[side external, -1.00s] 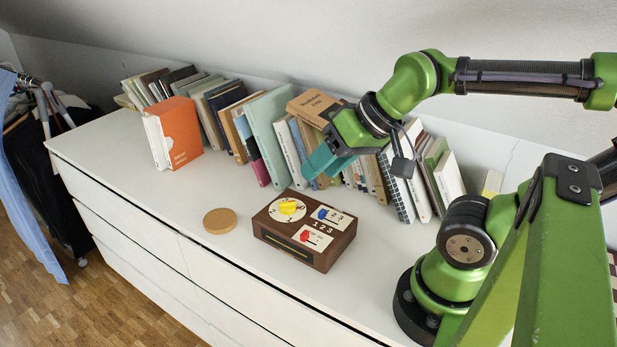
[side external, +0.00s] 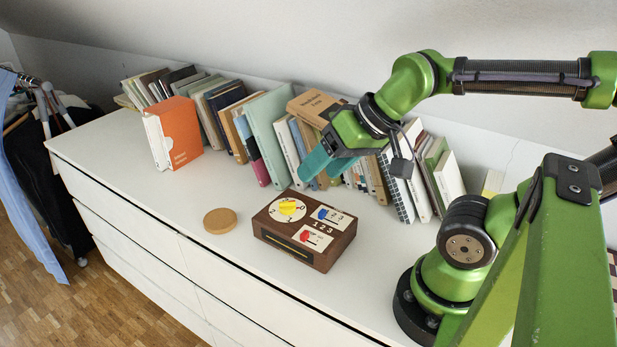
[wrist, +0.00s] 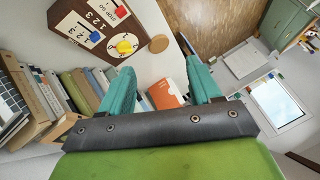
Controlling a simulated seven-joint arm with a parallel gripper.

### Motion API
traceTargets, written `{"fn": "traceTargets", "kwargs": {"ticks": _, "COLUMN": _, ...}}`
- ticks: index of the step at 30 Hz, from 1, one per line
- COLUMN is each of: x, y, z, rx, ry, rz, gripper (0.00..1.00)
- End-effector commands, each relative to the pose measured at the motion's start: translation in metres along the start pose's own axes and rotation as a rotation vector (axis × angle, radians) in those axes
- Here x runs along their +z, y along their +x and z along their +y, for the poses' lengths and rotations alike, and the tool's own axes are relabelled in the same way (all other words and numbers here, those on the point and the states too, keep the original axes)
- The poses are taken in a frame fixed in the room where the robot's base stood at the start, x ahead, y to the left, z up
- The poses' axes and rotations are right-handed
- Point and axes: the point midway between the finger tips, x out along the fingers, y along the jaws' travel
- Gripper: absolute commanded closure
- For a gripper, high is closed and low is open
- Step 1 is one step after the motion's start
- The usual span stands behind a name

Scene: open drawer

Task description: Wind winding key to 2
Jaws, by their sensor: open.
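The brown box (side external: 330,256) lies on the white dresser top. On its upper face is a white round dial with a yellow winding key (side external: 288,207). Next to it are a blue knob (side external: 322,213) and a red knob (side external: 306,236) on white plates, with the digits 1 2 3 printed between. In the wrist view the yellow key (wrist: 126,44) is near the box's edge; the number it points to is too small to tell. My gripper (side external: 308,172) is open and empty, its teal fingers above and behind the box. Both fingers show apart in the wrist view (wrist: 163,82).
A round tan disc (side external: 220,220) lies left of the box. A row of books (side external: 268,138) stands along the wall behind, close to my gripper; an orange book (side external: 181,133) is at its left. The dresser top (side external: 120,160) is clear at the front left.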

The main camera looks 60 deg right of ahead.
Motion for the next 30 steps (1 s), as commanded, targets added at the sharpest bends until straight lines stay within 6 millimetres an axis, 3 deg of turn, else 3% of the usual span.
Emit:
{"fn": "traceTargets", "kwargs": {"ticks": 4, "x": -0.011, "y": 0.016, "z": 0.003, "rx": 0.036, "ry": 0.014, "rz": -0.067, "gripper": 0.36}}
{"fn": "traceTargets", "kwargs": {"ticks": 8, "x": -0.04, "y": 0.033, "z": 0.007, "rx": 0.096, "ry": -0.091, "rz": -0.178, "gripper": 0.36}}
{"fn": "traceTargets", "kwargs": {"ticks": 15, "x": -0.1, "y": 0.071, "z": 0.029, "rx": 0.162, "ry": -0.55, "rz": -0.468, "gripper": 0.36}}
{"fn": "traceTargets", "kwargs": {"ticks": 19, "x": -0.122, "y": 0.079, "z": 0.038, "rx": 0.139, "ry": -0.8, "rz": -0.595, "gripper": 0.36}}
{"fn": "traceTargets", "kwargs": {"ticks": 24, "x": -0.133, "y": 0.067, "z": 0.038, "rx": 0.086, "ry": -1.003, "rz": -0.654, "gripper": 0.36}}
{"fn": "traceTargets", "kwargs": {"ticks": 30, "x": -0.126, "y": 0.072, "z": 0.04, "rx": 0.055, "ry": -1.064, "rz": -0.676, "gripper": 0.36}}
